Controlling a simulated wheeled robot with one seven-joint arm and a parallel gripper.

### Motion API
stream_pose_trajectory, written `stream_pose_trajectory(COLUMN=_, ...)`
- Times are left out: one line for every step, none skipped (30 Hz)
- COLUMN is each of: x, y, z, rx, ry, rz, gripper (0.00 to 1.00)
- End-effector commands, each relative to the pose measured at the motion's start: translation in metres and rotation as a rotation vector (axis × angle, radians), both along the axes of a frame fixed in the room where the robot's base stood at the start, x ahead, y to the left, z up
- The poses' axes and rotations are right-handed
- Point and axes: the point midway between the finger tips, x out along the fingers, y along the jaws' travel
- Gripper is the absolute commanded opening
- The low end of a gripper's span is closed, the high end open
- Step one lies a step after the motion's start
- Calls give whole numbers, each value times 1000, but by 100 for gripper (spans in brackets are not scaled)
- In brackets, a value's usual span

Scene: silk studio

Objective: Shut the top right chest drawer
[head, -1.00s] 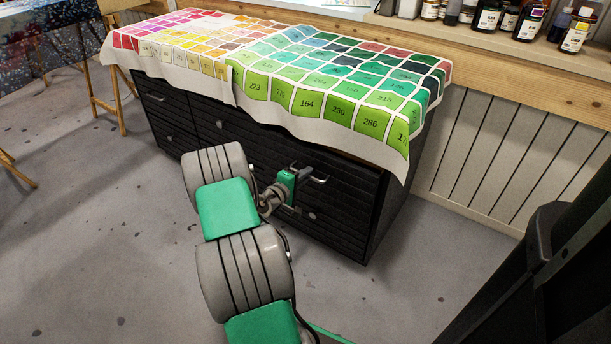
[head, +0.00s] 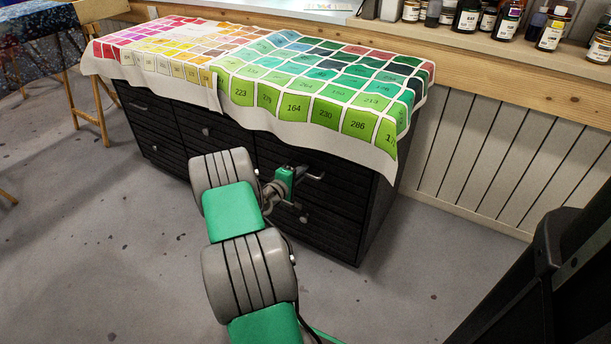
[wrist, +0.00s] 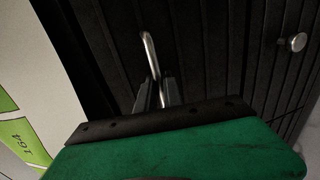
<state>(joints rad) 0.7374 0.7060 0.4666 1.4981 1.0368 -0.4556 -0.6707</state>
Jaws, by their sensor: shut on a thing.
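The black chest (head: 240,150) stands against the wall under a colour-chart cloth (head: 310,85). The front of its top right drawer (head: 345,188) shows below the hanging cloth, which hides its top edge. No clear gap shows around it in the head view. My gripper (head: 301,173) is at this drawer's front, shut on its metal bar handle (head: 317,177). In the wrist view the fingers (wrist: 155,93) close around the handle (wrist: 148,48), against dark ribbed wood. My forearm hides part of the chest's middle.
A round knob (wrist: 293,42) sits on the drawer below. Bottles (head: 490,18) line the ledge behind. A wooden easel (head: 85,100) stands at the left. The grey floor (head: 130,245) in front of the chest is open.

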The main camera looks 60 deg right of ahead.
Motion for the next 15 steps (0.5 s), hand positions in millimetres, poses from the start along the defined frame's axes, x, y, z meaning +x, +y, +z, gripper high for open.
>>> stream_pose_trajectory(x=0, y=-2, z=1, rx=-3, ry=-4, rz=0, gripper=0)
stream_pose_trajectory(x=0, y=-2, z=2, rx=-3, ry=-4, rz=0, gripper=0)
stream_pose_trajectory(x=0, y=-2, z=2, rx=-3, ry=-5, rz=0, gripper=0)
stream_pose_trajectory(x=0, y=-2, z=2, rx=-3, ry=-5, rz=0, gripper=0)
stream_pose_trajectory(x=0, y=-2, z=2, rx=-4, ry=-5, rz=-1, gripper=13)
stream_pose_trajectory(x=0, y=-2, z=2, rx=-4, ry=-5, rz=-1, gripper=16)
stream_pose_trajectory(x=0, y=-2, z=2, rx=-4, ry=-5, rz=-1, gripper=19)
stream_pose_trajectory(x=0, y=-2, z=2, rx=-4, ry=-5, rz=-1, gripper=21)
stream_pose_trajectory(x=0, y=-2, z=2, rx=-4, ry=-5, rz=-1, gripper=25)
stream_pose_trajectory(x=0, y=-2, z=2, rx=-4, ry=-5, rz=-1, gripper=27)
stream_pose_trajectory(x=0, y=-2, z=2, rx=-4, ry=-5, rz=-1, gripper=30)
stream_pose_trajectory(x=0, y=-2, z=3, rx=-5, ry=-4, rz=-1, gripper=33)
stream_pose_trajectory(x=0, y=-2, z=3, rx=-5, ry=-4, rz=-1, gripper=33)
stream_pose_trajectory(x=0, y=-2, z=3, rx=-6, ry=-4, rz=-1, gripper=33)
stream_pose_trajectory(x=0, y=-2, z=3, rx=-6, ry=-4, rz=-1, gripper=33)
